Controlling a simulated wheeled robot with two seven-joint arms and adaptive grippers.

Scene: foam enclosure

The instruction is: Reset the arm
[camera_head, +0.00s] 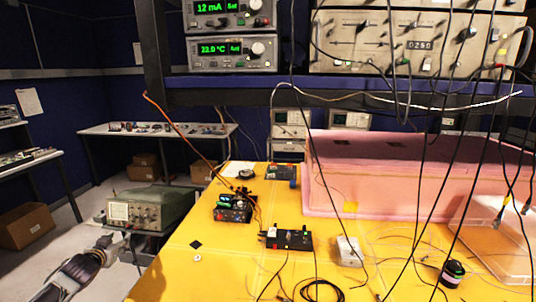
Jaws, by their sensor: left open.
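My left arm comes in at the bottom left, and its gripper (112,243) is beyond the left edge of the yellow table (180,262), in front of the green-grey instrument. The gripper is open and small in view, and I see nothing held in it. It is apart from the things on the table. My right arm and gripper are not in view.
A pink foam enclosure (400,195) stands at the back right of the table. A black box (286,239), a small white box (348,250) and a dark round device (452,273) sit among loose cables. A green-grey instrument (150,208) stands left. The table's front left is mostly clear.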

